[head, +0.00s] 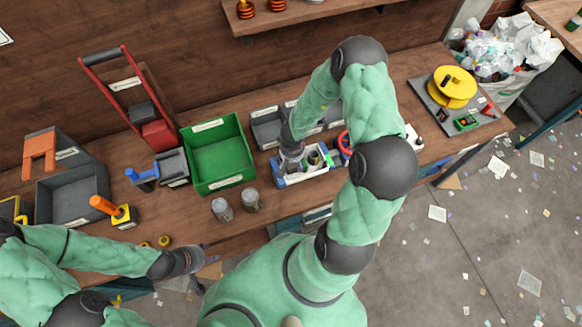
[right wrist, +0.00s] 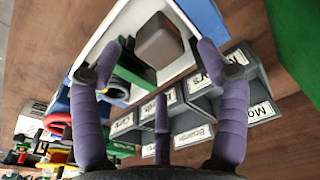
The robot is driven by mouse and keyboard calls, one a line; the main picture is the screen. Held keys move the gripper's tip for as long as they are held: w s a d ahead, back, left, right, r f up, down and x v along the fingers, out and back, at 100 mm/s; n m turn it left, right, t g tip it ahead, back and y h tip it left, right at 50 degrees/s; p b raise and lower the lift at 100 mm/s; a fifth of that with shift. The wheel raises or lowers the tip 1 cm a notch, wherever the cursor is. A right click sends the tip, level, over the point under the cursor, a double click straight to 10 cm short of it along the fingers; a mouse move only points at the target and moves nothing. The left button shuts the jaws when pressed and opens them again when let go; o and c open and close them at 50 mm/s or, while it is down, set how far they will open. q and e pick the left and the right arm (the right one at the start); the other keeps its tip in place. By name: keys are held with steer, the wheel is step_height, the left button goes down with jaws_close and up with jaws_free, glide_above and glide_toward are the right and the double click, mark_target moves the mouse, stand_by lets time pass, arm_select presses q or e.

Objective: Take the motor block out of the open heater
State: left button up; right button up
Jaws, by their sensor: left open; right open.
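The open heater (head: 318,174) is a white and blue casing on the bench, in the middle of the head view. It also shows in the right wrist view (right wrist: 112,30). The motor block (right wrist: 160,42) is a grey-brown cube inside the casing, next to a green part. In the head view my right gripper hides most of it. My right gripper (head: 291,163) is over the left part of the heater, its purple fingers spread in the right wrist view (right wrist: 158,72) and empty, near the block. My left gripper (head: 192,260) is open and empty at the bench's front edge.
A green bin (head: 218,183) stands left of the heater. Grey labelled bins (head: 265,114) stand behind it; one label seems to read Motors. Two cans (head: 223,210) stand in front. A yellow spool (head: 456,87) lies at the right.

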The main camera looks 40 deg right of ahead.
mark_target(291, 167)
steer(key=f, duration=0.2)
steer(key=f+b, duration=0.1)
steer(key=shift+w+d+f, duration=0.15)
steer(key=shift+w+f, duration=0.1)
steer(key=c, duration=1.4)
steer(key=shift+o, duration=0.2)
steer(key=shift+r, duration=0.2)
